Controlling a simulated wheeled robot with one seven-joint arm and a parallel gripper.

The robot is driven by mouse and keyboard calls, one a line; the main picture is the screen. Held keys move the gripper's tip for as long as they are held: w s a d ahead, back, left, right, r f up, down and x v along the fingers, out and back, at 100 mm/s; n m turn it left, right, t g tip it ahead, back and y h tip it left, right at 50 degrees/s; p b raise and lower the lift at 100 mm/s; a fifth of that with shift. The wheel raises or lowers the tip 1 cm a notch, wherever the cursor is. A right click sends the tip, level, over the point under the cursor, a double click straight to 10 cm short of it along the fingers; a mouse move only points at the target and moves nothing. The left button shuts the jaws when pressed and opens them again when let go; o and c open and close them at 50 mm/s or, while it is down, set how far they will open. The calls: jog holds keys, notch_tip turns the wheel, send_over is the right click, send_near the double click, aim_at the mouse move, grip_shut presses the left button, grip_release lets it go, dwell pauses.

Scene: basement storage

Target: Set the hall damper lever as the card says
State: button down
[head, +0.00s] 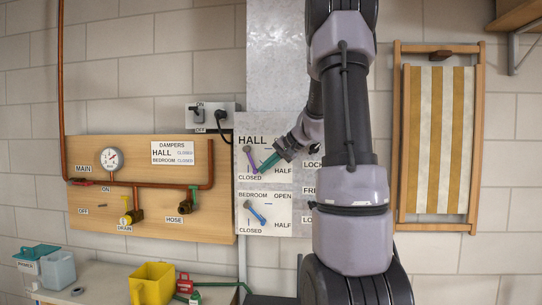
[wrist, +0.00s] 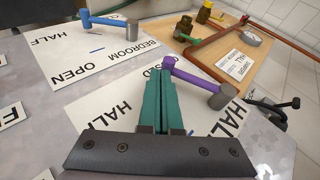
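The card (head: 172,153) on the wooden board reads HALL CLOSED and BEDROOM CLOSED. The purple hall lever (head: 251,162) points nearly straight down from its grey pivot, toward the CLOSED label. It also shows in the wrist view (wrist: 195,77), with its knob end close to my fingertips. My gripper (head: 262,167) has its teal fingers together, with their tips beside the knob; I cannot tell whether they touch it. The fingers hide part of the CLOSED label in the wrist view.
The pipe board (head: 150,222) with a gauge (head: 112,159) and valves is on the left. A switch box (head: 212,117) with a black cable is above. My arm hides labels right of the hall plate. A folded striped chair (head: 440,140) hangs at right.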

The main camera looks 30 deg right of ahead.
jog(key=shift+w+a+f+t+y, duration=0.35)
jog(key=shift+a+f+t+y, duration=0.15)
jog(key=shift+a+y, duration=0.05)
jog(key=shift+w+a+f+t+y, duration=0.35)
jog(key=shift+a+f+t+y, duration=0.15)
jog(key=shift+a+y, duration=0.05)
